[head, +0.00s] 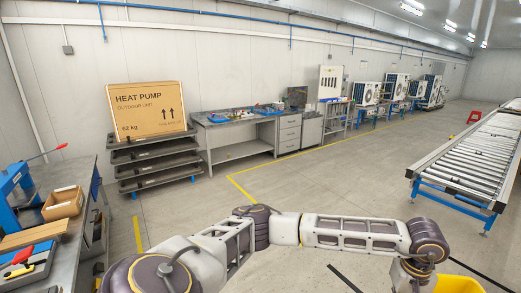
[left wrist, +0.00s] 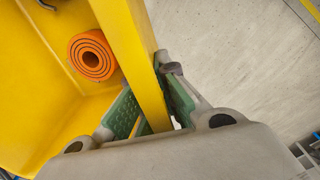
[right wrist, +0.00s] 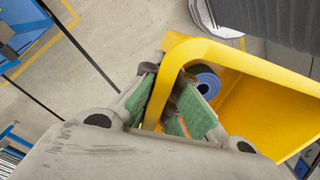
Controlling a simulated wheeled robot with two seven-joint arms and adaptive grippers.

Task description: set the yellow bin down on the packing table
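The yellow bin (head: 458,285) shows only as a corner at the bottom right of the head view. In the left wrist view, my left gripper (left wrist: 152,95) has its green pads on both sides of the bin's wall (left wrist: 128,40), and an orange roll (left wrist: 91,56) lies inside the bin. In the right wrist view, my right gripper (right wrist: 170,95) has its pads on both sides of another stretch of the bin's rim (right wrist: 225,55), with a blue roll (right wrist: 207,82) inside. No table is seen under the bin, and I cannot tell which one is the packing table.
A workbench (head: 75,220) with a blue press and a small box stands at the left. A grey steel bench (head: 235,135) stands at the back wall beside a rack (head: 155,160) bearing a heat pump carton (head: 147,110). A roller conveyor (head: 470,155) is at the right. The middle floor is clear.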

